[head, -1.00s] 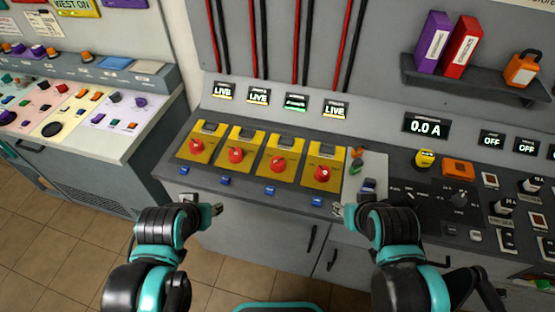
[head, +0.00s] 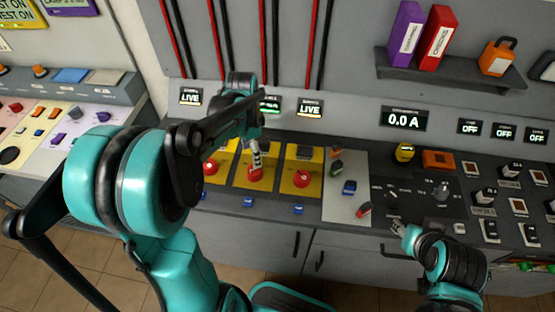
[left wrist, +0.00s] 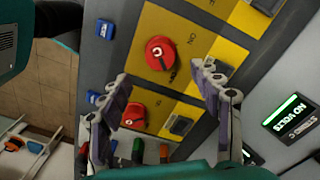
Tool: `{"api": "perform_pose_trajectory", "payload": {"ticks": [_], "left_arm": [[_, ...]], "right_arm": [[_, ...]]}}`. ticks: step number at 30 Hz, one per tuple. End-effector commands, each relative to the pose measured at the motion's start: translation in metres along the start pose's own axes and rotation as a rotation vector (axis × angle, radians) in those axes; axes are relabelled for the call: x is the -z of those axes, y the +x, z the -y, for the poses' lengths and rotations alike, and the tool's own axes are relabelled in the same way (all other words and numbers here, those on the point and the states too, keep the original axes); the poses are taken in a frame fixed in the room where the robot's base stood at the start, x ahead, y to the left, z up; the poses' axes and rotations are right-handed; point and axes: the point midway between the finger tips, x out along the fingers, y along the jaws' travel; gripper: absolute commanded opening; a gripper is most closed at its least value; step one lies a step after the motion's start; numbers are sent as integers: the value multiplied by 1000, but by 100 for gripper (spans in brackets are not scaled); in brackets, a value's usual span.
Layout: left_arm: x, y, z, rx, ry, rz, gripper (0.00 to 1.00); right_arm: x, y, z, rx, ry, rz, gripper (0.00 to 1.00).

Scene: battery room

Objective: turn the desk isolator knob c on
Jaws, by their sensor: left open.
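Red round isolator knobs stand on yellow plates along the desk. Knob c (head: 254,174), third in the row, sits below the display lit green (head: 269,104), which reads NO VOLTS in the left wrist view (left wrist: 288,117). My left gripper (head: 257,147) is open, just above and behind knob c in the head view. In the left wrist view knob c (left wrist: 160,53) lies beyond and between the open fingers (left wrist: 160,76), apart from them as far as I can tell. My right gripper (head: 399,230) is low by the desk's front edge; its fingers are too small to judge.
The knob to the left (head: 210,168) and the last knob (head: 302,178) stand close beside knob c. My left arm hides the first knob. Small blue tags (head: 248,202) line the front edge. A pale panel with coloured switches (head: 345,205) lies to the right.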

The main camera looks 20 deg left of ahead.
Motion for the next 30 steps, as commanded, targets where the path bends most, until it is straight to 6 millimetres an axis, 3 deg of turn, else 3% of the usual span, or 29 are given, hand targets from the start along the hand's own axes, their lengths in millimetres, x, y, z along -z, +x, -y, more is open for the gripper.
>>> {"api": "perform_pose_trajectory", "payload": {"ticks": [15, 27, 28, 30], "left_arm": [[0, 70, 2, -7, 11, 5, 64], [-1, 80, 2, -7, 11, 5, 64], [-1, 80, 2, -7, 11, 5, 61], [-1, 80, 2, -7, 11, 5, 43]], "right_arm": [[-15, 21, 0, 0, 0, 0, 40], [-16, 23, 0, 0, 0, 0, 40], [-16, 23, 0, 0, 0, 0, 40], [-16, 23, 0, 0, 0, 0, 40]]}}
